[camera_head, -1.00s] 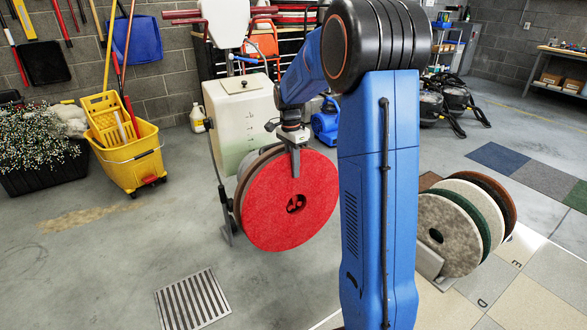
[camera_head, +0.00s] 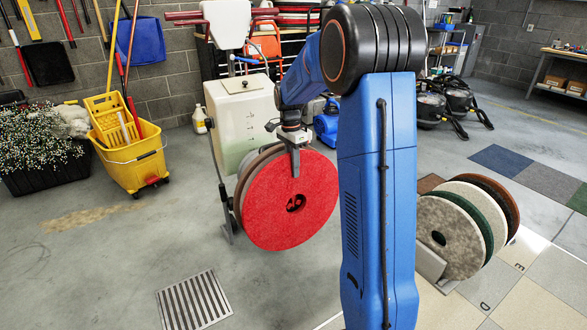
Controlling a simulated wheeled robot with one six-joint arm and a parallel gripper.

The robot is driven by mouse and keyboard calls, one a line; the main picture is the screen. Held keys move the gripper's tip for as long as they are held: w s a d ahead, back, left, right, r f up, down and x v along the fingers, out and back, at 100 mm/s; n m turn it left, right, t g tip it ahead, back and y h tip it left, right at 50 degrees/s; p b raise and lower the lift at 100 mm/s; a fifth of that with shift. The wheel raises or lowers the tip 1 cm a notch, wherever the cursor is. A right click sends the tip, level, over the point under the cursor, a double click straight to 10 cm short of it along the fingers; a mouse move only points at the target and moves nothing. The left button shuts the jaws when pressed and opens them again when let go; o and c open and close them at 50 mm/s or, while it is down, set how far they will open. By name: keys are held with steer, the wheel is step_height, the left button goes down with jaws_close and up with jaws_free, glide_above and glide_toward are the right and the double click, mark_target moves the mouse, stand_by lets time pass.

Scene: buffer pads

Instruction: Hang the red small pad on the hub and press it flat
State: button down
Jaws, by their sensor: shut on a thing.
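The red pad (camera_head: 277,217) is a round disc with a small hole near its middle, held upright and facing me. My gripper (camera_head: 295,172) is shut on its top edge, with one finger showing on the front face. Something red or dark shows within the pad's centre hole; the hub itself is otherwise hidden behind the pad. Grey-brown discs (camera_head: 247,172) stand close behind the red pad at its left; I cannot tell whether the pad touches them.
A machine with a cream tank (camera_head: 240,112) stands behind. A rack at right holds several pads (camera_head: 448,240). A yellow mop bucket (camera_head: 135,160) is at left. A floor grate (camera_head: 194,300) lies in front, with free floor around it.

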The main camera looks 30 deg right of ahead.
steer(key=shift+w, duration=0.2)
steer(key=shift+w+t, duration=0.1)
steer(key=shift+t, duration=0.4)
stand_by(0.6)
steer(key=shift+f, duration=0.25)
stand_by(0.5)
steer(key=c, duration=2.2)
jaws_free()
steer(key=shift+w+r, duration=0.2)
steer(key=shift+r, duration=0.6)
steer(key=shift+w+r, duration=0.1)
steer(key=shift+r, duration=0.15)
steer(key=shift+c, duration=0.9)
steer(key=shift+w+r, duration=0.25)
steer(key=shift+r, duration=0.65)
steer(key=shift+w+r, duration=0.2)
steer(key=shift+r, duration=0.65)
